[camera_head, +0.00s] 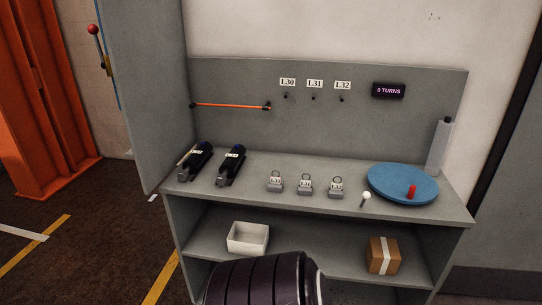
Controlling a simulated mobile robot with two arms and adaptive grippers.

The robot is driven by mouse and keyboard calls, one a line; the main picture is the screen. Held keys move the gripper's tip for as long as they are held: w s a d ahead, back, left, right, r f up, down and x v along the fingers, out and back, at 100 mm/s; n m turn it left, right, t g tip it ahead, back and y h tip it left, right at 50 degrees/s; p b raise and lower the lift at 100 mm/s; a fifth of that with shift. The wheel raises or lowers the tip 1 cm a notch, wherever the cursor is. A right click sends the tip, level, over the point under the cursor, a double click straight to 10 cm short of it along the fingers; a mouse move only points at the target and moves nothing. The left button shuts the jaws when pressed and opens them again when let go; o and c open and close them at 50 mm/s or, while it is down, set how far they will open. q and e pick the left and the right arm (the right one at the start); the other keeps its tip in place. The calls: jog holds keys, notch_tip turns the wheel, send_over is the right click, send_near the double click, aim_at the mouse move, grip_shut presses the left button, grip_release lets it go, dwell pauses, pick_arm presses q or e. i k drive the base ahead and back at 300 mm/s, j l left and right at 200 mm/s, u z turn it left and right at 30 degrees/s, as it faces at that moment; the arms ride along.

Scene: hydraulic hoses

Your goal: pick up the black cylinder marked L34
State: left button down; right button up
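Two black cylinders lie tilted side by side on dark holders at the left end of the grey bench top. The left cylinder (198,156) and the right cylinder (232,163) each carry a small white label. The labels are too small to read, so I cannot tell which one is L34. Neither of my grippers shows in the head view. Only a dark ribbed part of my own body rises at the bottom middle, well apart from the cylinders.
Several grey padlock-shaped tags (305,186), a white-knobbed pin (366,197) and a blue turntable (388,178) with a red peg (411,191) are on the bench. A grey bottle (439,147) stands behind. The lower shelf holds a white bin (248,238) and a carton (383,256). A cabinet side (148,90) borders the left.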

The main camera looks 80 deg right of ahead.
aim_at(227, 171)
jog(key=z, duration=2.45)
jog(key=i+j+z, duration=0.1)
jog(key=z, duration=0.25)
jog(key=j+z, duration=0.15)
jog(key=z, duration=0.25)
jog(key=i+j+z, duration=0.1)
jog(key=z, duration=0.25)
